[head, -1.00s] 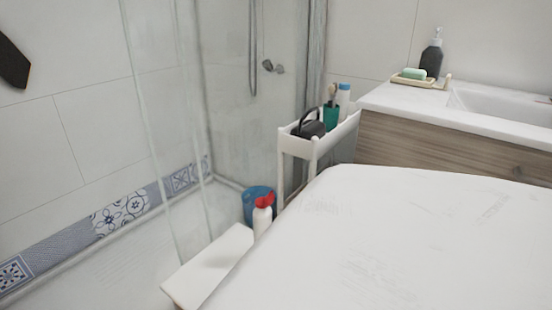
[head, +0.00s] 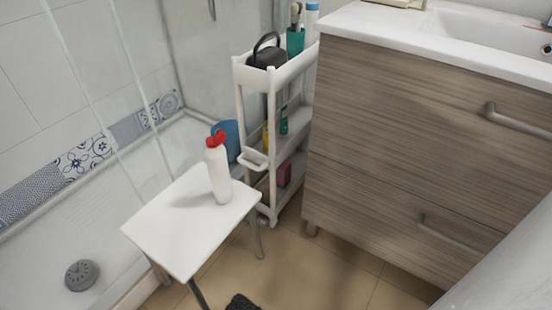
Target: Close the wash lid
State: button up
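A white bottle (head: 217,172) stands upright on a small white stool (head: 172,242). Its red cap (head: 215,140) looks uneven, with a part that sticks up and to the side; I cannot tell for certain how far the lid is open.
A narrow white cart (head: 275,76) with several cosmetics stands behind the stool, with a black basket-like item (head: 268,52) on top. A wood-fronted sink cabinet (head: 400,130) is at right. A blue bucket (head: 231,141) is behind the bottle. Bare tan floor (head: 310,270) lies in front.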

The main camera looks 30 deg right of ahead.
aim_at(220, 137)
jog(key=j+z, duration=0.1)
jog(key=z, duration=0.25)
jog(key=j+z, duration=0.1)
jog(key=z, duration=0.3)
jog(key=j+z, duration=0.1)
jog(key=z, duration=0.25)
jog(key=i+j, duration=0.15)
jog(key=j, duration=0.2)
jog(key=i+j, duration=0.15)
jog(key=j, duration=0.25)
jog(key=i+j, duration=0.1)
jog(key=j, duration=0.25)
